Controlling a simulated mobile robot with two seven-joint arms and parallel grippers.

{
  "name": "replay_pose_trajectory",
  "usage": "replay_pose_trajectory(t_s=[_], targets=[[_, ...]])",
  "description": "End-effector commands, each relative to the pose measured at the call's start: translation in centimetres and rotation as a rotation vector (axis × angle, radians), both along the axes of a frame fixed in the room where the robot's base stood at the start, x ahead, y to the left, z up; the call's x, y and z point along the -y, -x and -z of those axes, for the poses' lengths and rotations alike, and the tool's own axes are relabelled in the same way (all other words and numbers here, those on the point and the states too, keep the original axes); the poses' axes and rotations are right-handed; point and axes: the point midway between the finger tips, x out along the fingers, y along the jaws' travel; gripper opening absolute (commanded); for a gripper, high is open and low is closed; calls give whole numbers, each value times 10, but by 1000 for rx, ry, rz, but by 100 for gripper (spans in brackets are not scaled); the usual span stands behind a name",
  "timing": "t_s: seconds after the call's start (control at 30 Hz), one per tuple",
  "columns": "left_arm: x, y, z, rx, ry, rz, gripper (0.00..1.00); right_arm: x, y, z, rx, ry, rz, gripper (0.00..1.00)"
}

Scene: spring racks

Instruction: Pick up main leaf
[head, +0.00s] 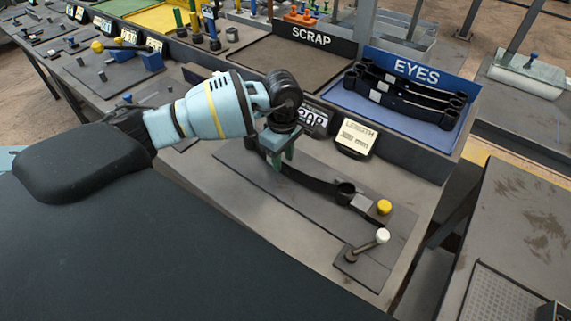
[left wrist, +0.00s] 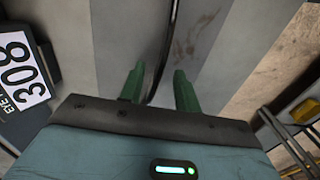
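The main leaf, a long black curved strip (head: 312,182) with a rolled eye at its near end, lies along a dark fixture plate (head: 300,210) on the bench. My left gripper (head: 274,162) points down over the strip's far part and hides some of it. In the left wrist view its green fingers (left wrist: 159,88) stand apart, with the dark strip (left wrist: 168,45) running between them, closer to the left finger. Whether a finger touches the strip I cannot tell. My right gripper does not show.
A blue-lined EYES tray (head: 440,135) holds several black leaves at the back right. The SCRAP tray (head: 285,60) stands beside it. A LENGTH display (head: 355,138) and a number display (head: 312,118) stand close behind the strip. A yellow knob (head: 384,207) and white-knobbed lever (head: 382,236) are near its eye.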

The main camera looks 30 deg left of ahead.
Motion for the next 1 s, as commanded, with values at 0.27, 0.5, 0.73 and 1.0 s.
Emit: replay_pose_trajectory(t_s=[0.27, 0.5, 0.73, 1.0], targets=[[1, 0, 17, 1, 1, 2, 33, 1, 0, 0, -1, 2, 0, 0], [1, 0, 16, 0, 1, 1, 20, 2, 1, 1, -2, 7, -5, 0], [1, 0, 16, 0, 1, 1, 0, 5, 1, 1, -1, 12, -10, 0], [1, -2, 13, 6, 2, 0, 0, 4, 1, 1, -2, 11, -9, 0]])
